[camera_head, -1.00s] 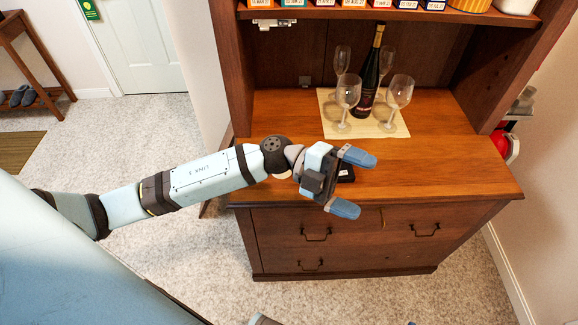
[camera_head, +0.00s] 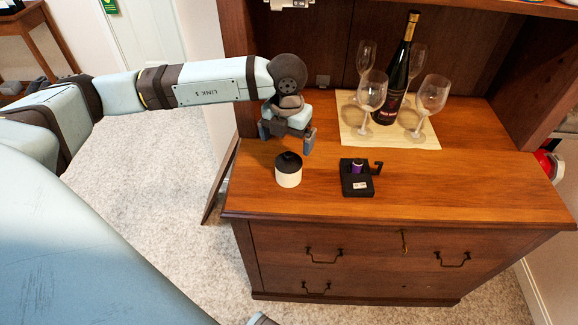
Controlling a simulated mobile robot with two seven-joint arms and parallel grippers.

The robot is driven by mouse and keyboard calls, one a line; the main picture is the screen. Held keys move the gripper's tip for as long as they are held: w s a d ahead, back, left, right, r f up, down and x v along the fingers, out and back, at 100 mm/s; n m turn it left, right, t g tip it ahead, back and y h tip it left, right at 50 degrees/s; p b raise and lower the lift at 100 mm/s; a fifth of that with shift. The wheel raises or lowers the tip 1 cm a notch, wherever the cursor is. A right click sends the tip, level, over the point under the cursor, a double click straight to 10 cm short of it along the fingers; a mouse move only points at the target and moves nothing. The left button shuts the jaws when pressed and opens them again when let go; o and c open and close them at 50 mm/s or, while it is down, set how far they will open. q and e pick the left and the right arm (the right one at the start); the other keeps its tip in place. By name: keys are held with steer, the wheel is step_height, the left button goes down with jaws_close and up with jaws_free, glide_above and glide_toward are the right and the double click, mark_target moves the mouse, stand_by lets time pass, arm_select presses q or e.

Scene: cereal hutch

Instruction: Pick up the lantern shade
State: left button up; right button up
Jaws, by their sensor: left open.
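The lantern shade appears to be the small white cylinder with a black knobbed top (camera_head: 288,172), upright on the wooden counter of the hutch. My left gripper (camera_head: 287,138) hangs fingers-down just behind and above it, open, with nothing seen between its fingers. It looks apart from the shade, though the exact gap is hard to judge. A black square base (camera_head: 356,183) with a purple cylinder and a side hook sits on the counter to the right of the shade. My right gripper is not in view.
Behind, a cream mat (camera_head: 412,138) holds a dark wine bottle (camera_head: 402,75) and several stemmed glasses, one glass (camera_head: 371,93) nearest the gripper. The hutch's left side panel (camera_head: 237,65) rises close to my left arm. The counter's front right (camera_head: 470,190) is clear.

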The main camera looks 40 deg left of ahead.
mark_target(289, 154)
arm_select(q)
step_height(289, 154, down, 3)
steer(key=shift+r, duration=0.2)
steer(key=f, duration=0.5)
steer(key=shift+d+f+b, duration=0.1)
steer(key=shift+d+b, duration=0.1)
steer(key=shift+b, duration=0.2)
steer(key=c, duration=1.1)
steer(key=shift+o, duration=0.2)
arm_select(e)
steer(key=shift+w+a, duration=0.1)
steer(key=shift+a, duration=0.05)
